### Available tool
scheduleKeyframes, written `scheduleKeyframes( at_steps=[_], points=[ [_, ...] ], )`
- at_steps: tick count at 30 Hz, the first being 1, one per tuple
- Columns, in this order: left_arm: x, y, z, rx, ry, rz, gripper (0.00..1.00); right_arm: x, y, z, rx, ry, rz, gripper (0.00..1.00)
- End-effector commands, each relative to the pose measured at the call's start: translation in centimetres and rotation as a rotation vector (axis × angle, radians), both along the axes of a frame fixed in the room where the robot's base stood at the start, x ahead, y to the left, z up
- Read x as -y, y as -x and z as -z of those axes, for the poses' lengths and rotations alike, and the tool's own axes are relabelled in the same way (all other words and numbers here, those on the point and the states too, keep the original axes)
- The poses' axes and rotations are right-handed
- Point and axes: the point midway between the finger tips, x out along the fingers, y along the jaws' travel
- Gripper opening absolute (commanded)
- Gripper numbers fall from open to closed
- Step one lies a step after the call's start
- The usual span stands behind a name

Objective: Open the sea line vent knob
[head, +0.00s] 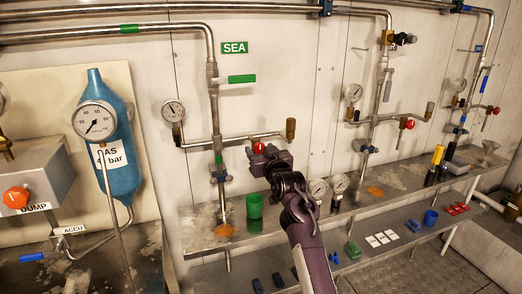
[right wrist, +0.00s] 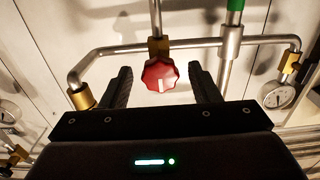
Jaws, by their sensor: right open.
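The red vent knob (head: 258,147) sits on the horizontal branch pipe below the green SEA sign (head: 234,47). In the right wrist view the red knob (right wrist: 160,75) has a white mark on its face. My right gripper (head: 266,157) is open in front of the knob and partly overlaps it in the head view. In the right wrist view the fingers of my right gripper (right wrist: 160,70) stand one on each side of the knob, with a visible gap to both. My left gripper is not in view.
A green lever (head: 241,79) is above the branch pipe, and a gauge (head: 173,111) is at its left. A brass fitting (head: 291,128) ends the pipe at the right. Below, a green cup (head: 254,206) and two gauges (head: 340,183) are at the metal shelf (head: 200,240).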

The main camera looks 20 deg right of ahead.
Motion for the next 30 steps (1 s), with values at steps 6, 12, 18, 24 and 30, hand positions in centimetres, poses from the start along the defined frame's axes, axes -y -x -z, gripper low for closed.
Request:
scheduleKeyframes(
  at_steps=[6,12,18,24,30],
  points=[
    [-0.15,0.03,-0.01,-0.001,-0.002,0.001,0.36,0.01,-0.2,0.03,0.0,0.0,0.001,0.56],
    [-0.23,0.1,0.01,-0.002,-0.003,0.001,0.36,0.01,-0.19,0.03,0.0,0.0,0.0,0.4],
    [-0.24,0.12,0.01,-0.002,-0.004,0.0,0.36,0.0,-0.18,0.03,0.0,0.0,0.0,0.14],
    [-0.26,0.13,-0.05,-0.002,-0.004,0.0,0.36,0.0,-0.18,0.02,0.0,0.011,0.0,0.12],
    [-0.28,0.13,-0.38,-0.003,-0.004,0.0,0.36,0.06,-0.19,-0.03,0.002,0.076,0.001,0.12]
  ],
)
